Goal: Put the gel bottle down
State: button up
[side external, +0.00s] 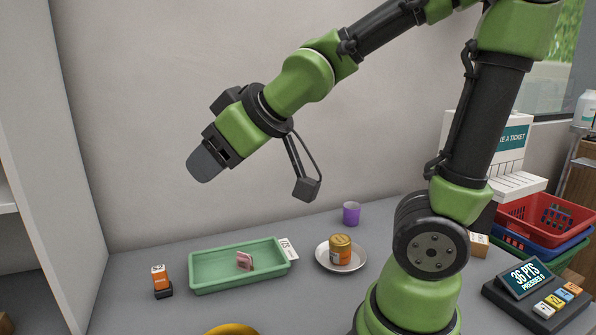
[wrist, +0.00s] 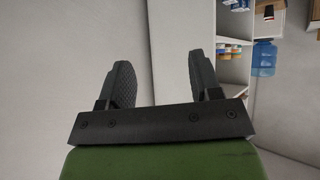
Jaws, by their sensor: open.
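My gripper (side external: 202,165) is raised high over the left part of the counter, pointing down and to the left, well clear of everything. In the wrist view my gripper (wrist: 160,75) has its two fingers apart, with nothing between them. I see no bottle that I can surely name as the gel bottle. A white bottle with a teal label (side external: 588,107) stands at the far right edge, partly cut off, and I cannot tell what it holds. A green tray (side external: 205,283) lies below my gripper with a small pink item (side external: 244,261) in it.
A small orange item (side external: 159,277) sits left of the tray. Stacked baskets (side external: 540,214) and a points display (side external: 527,279) are at right. The wrist view shows shelves (wrist: 231,72).

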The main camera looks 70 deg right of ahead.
jog(key=s+a+m+g+y, duration=0.1)
jog(key=s+m, duration=0.4)
jog(key=s, duration=0.7)
jog(key=shift+a+g+y, duration=0.4)
jog(key=shift+a+g, duration=0.1)
jog(key=shift+g, duration=0.5)
